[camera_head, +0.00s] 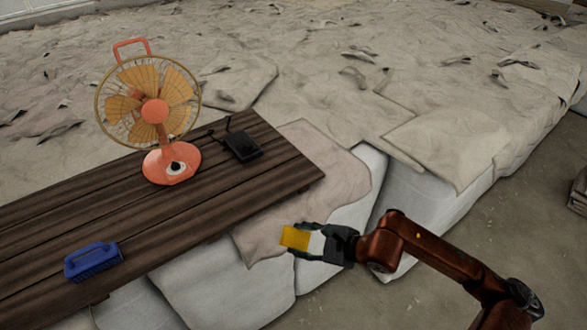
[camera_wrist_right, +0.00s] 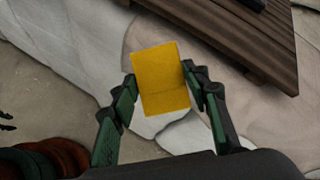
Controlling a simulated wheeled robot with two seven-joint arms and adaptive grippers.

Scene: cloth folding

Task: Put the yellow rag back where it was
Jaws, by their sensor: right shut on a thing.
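The yellow rag (camera_head: 294,238) is a small flat rectangle held in my right gripper (camera_head: 312,240). In the right wrist view the rag (camera_wrist_right: 160,78) sits between the two fingers of the gripper (camera_wrist_right: 162,90), which press on its left and right edges. The rag is in the air in front of the pale cloth-covered blocks, to the right of the dark wooden table (camera_head: 215,215) and apart from it. My left gripper is not in view.
An orange fan (camera_head: 155,110) stands on the table, with a small black device (camera_head: 241,145) to its right. A blue brush-like object (camera_head: 93,262) lies near the table's front edge. The table's front middle is bare. Pale cloth (camera_head: 440,145) covers the area behind.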

